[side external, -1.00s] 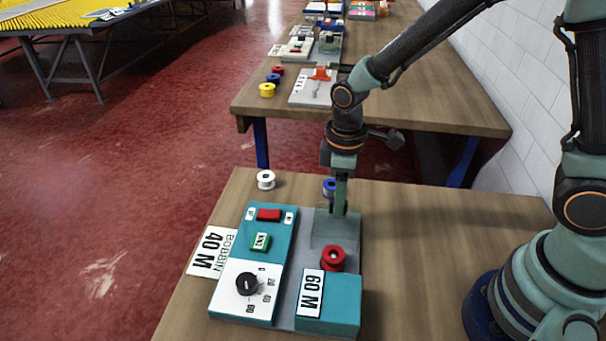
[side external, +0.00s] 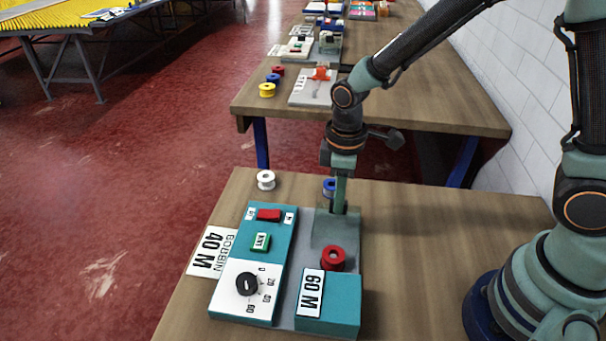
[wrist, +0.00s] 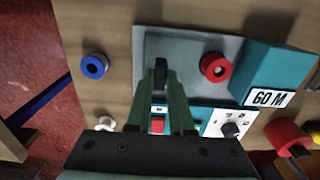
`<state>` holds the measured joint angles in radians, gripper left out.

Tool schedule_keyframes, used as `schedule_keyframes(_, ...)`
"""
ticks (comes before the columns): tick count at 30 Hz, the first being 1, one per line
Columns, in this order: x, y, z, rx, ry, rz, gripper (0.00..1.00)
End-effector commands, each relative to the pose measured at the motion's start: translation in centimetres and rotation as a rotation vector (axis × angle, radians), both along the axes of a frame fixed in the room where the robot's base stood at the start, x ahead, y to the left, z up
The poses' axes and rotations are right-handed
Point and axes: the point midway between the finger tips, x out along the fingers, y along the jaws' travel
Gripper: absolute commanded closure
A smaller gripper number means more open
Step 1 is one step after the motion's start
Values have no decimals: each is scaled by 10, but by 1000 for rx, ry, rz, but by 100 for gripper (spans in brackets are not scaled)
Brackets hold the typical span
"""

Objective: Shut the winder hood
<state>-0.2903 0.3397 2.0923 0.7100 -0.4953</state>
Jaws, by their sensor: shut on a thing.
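The winder (side external: 285,290) is a teal machine on a grey base on the near table. Its see-through greenish hood (side external: 325,236) stands raised behind the red bobbin (side external: 333,259), which is uncovered. My gripper (side external: 339,211) reaches down to the top of the hood. In the wrist view my gripper (wrist: 161,78) is shut on a small dark piece between the fingertips, which looks like the hood's grip. The red bobbin (wrist: 215,67) also shows there, beside the fingers. The fingers hide part of the hood's edge.
A blue bobbin (side external: 329,187) stands just behind the hood, and a white bobbin (side external: 266,180) is at the back left. The winder has a red button (side external: 269,215), a green switch (side external: 261,242) and a black dial (side external: 247,284).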

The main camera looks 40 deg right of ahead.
Motion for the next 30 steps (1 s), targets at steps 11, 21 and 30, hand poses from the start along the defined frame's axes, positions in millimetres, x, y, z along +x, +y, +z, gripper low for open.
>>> schedule_keyframes(11,1,0,1,0,-1,0,100)
schedule_keyframes(21,1,0,1,1,-2,0,100)
schedule_keyframes(30,-25,28,2,1,-3,8,100)
